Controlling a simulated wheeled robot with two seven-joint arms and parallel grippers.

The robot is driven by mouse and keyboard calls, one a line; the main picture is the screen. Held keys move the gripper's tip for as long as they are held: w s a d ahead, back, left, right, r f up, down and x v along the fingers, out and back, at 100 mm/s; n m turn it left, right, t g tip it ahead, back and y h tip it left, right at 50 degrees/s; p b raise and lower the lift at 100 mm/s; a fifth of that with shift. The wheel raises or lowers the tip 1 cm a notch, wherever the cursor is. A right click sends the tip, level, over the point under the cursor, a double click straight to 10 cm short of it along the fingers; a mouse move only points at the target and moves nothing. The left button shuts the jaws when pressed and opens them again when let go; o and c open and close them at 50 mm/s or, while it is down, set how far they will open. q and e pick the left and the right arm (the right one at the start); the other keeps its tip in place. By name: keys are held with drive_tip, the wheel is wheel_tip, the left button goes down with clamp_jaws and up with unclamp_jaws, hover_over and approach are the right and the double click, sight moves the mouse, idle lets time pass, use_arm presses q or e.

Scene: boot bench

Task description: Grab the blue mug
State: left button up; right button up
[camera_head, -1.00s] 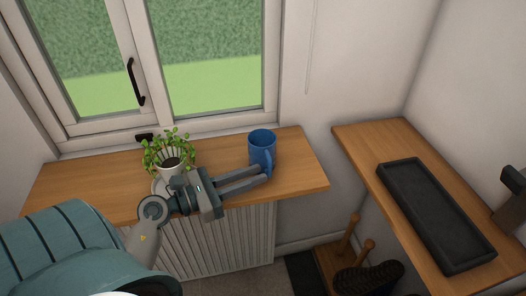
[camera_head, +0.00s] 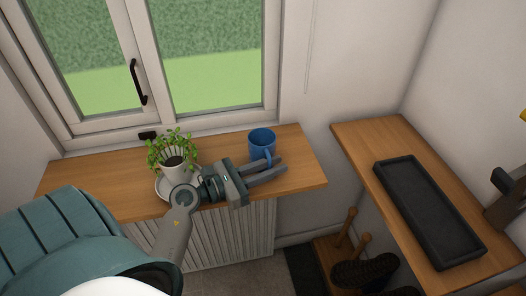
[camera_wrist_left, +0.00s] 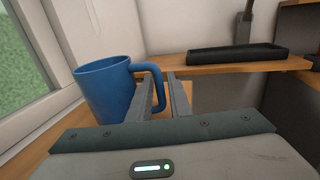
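The blue mug (camera_head: 261,143) stands upright on the wooden window sill, with its handle towards the front right. It also shows in the left wrist view (camera_wrist_left: 104,92), with the handle to the right of its body. My left gripper (camera_head: 283,164) is at the handle side of the mug, low over the sill. Its two fingers are apart, and in the left wrist view (camera_wrist_left: 160,88) the handle shows between them. One finger seems to be behind or through the handle loop; I cannot tell whether either finger touches it. My right gripper is not in view.
A potted plant (camera_head: 172,152) on a white saucer (camera_head: 162,187) stands left of the mug, close to my left wrist. The sill (camera_head: 308,178) is clear to the right. A dark tray (camera_head: 428,212) lies on a separate bench (camera_head: 365,135) at the right; boots (camera_head: 362,272) are below.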

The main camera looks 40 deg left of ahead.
use_arm(q)
drive_tip(key=shift+p+x, duration=0.45)
drive_tip(key=shift+x, duration=1)
clamp_jaws()
